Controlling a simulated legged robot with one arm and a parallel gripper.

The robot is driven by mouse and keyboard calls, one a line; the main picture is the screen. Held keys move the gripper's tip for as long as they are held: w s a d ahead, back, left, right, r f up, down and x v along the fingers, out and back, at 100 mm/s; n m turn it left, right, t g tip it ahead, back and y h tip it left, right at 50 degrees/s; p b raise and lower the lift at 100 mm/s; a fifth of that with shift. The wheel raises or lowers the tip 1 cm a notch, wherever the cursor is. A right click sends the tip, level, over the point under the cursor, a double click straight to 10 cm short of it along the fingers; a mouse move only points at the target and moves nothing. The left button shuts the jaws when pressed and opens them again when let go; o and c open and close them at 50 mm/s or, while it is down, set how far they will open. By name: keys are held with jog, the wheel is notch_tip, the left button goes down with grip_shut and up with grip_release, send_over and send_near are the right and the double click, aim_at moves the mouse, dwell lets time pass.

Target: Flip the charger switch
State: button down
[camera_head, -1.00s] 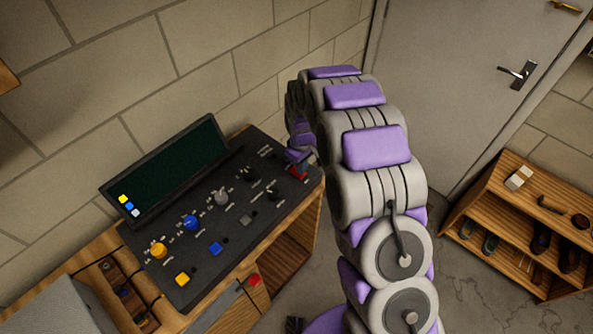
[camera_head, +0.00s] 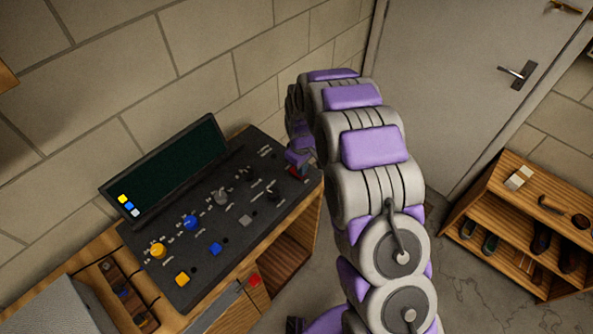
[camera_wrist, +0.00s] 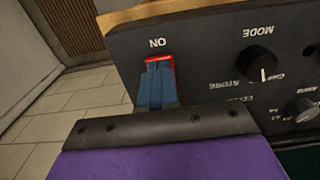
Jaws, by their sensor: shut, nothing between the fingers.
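The charger panel (camera_head: 225,250) is a dark console with knobs and buttons on a wooden bench. The red switch (camera_wrist: 160,60) sits beside the "ON" label in the wrist view, where the panel lettering is upside down. It also shows as a small dark red patch (camera_head: 298,175) at the panel's right end. My gripper (camera_head: 297,160) is over that end. In the wrist view my gripper's blue-grey fingertips (camera_wrist: 157,75) are together at the switch, covering most of it. Only the red upper part and edges show. Whether they touch, and which way the switch is tilted, I cannot tell.
A dark screen (camera_head: 170,170) stands along the panel's back edge, near the block wall. Knobs, including a MODE knob (camera_wrist: 258,62), lie beside the switch. A wooden shelf (camera_head: 500,240) with shoes and a grey door (camera_head: 465,80) are at right. Floor shows between bench and shelf.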

jog(key=shift+f, duration=0.2)
jog(key=shift+r, duration=0.5)
jog(key=shift+r+p, duration=0.9)
jog(key=shift+r, duration=2.15)
